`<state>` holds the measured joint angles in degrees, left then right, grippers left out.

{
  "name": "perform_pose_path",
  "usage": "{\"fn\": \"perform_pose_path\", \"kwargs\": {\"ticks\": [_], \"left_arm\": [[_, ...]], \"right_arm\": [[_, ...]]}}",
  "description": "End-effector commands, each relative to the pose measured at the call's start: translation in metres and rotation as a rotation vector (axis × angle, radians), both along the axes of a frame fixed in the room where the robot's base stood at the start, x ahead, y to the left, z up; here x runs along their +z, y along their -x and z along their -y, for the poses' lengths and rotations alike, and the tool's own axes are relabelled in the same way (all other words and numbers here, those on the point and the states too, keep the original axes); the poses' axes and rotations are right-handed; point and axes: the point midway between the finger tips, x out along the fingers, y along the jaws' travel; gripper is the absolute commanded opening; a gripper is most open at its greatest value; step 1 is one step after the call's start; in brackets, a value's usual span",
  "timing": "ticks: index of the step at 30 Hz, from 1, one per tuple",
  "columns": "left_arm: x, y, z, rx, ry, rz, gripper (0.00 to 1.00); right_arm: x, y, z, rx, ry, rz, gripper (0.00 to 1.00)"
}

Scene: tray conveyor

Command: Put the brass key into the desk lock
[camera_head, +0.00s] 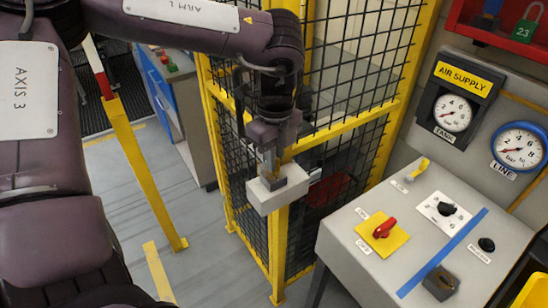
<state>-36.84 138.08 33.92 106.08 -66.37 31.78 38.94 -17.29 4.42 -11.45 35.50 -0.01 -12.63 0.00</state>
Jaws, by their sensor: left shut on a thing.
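My left gripper (268,160) points down just over a light grey box (264,203) on the yellow fence post. It is shut on the brass key, of which little shows between the fingers; I cannot tell if the key is in the box or just above it. The sloped grey desk (362,262) stands to the right, well apart from the gripper. On it are a red handle (384,228) on a yellow plate, a black knob (446,208) on a white plate and a round black fitting (486,244). I cannot tell which fitting is the desk lock. My right gripper is out of view.
Yellow-framed black mesh fencing (350,60) stands beside and behind the gripper. A yellow piece (420,166) and a dark block (440,283) stand up from the desk. Two gauges, tank (453,113) and line (519,147), are on the wall. Open floor lies left of the fence.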

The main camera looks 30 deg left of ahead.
Motion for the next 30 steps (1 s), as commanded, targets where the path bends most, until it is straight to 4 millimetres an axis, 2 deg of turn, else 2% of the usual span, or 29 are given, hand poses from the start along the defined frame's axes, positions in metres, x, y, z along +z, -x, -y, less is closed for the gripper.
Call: {"fn": "perform_pose_path", "kwargs": {"ticks": [21, 30], "left_arm": [[0.023, 0.0, 0.0, 0.0, 0.0, 0.0, 0.0], [0.026, 0.0, 0.0, 0.0, 0.0, 0.0, 0.0]], "right_arm": [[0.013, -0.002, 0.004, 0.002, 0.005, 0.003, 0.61], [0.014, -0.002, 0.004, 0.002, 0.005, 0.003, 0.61]]}}
